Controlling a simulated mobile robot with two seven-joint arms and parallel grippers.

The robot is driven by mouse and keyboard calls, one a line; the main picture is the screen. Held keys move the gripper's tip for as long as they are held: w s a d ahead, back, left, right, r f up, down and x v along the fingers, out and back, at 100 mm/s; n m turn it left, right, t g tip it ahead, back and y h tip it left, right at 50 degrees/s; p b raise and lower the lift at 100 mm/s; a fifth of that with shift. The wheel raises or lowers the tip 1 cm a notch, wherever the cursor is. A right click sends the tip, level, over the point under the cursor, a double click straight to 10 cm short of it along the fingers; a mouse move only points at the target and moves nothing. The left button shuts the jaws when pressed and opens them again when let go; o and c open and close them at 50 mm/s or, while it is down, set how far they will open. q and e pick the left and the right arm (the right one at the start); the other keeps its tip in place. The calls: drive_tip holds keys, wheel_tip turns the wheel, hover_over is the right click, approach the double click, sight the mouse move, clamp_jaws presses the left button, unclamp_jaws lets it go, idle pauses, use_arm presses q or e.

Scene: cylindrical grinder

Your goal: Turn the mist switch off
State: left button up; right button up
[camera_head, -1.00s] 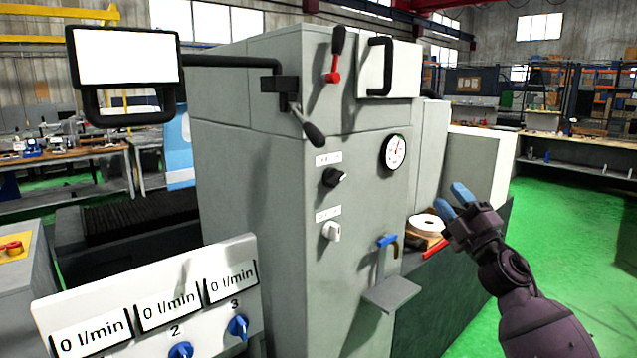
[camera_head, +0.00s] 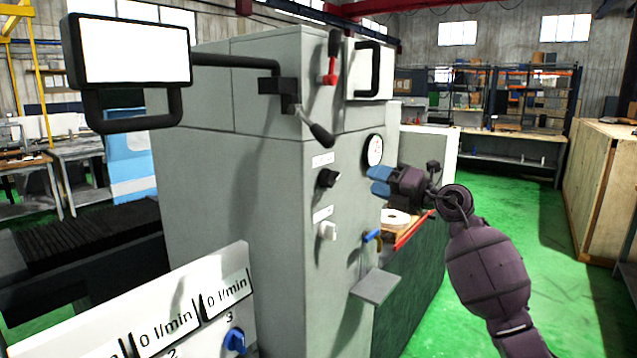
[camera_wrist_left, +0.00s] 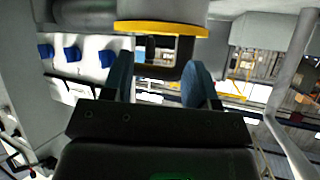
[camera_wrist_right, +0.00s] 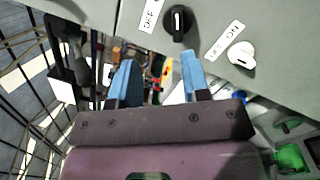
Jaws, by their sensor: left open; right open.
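The grey machine cabinet carries a black rotary switch (camera_head: 328,178) with a white label above it. Below it is a white rotary switch (camera_head: 327,231), also labelled. The labels are too small to read surely, so I cannot tell which is the mist switch. My right gripper (camera_head: 379,180) is open and empty, right of the black switch and apart from it, below the gauge. In the right wrist view the black switch (camera_wrist_right: 179,22) and the white switch (camera_wrist_right: 241,56) lie beyond the blue fingertips (camera_wrist_right: 158,78). My left gripper (camera_wrist_left: 158,80) is open and shows only in the left wrist view.
A round gauge (camera_head: 373,150), a blue-handled tap (camera_head: 371,236) and a small grey shelf (camera_head: 375,286) are on the cabinet. A lever with a black knob (camera_head: 320,134) juts out above the switches. A flow-meter panel (camera_head: 190,315) stands at lower left. Green floor is free at right.

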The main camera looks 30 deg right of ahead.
sight(336, 181)
drive_tip(key=shift+g, duration=0.6)
drive_tip(key=x, duration=0.3)
drive_tip(key=f+p+x, duration=0.1)
drive_tip(key=x, duration=0.3)
drive_tip(key=f+x, duration=0.1)
drive_tip(key=x, duration=0.3)
drive_tip(key=shift+s+d, duration=0.1)
clamp_jaws()
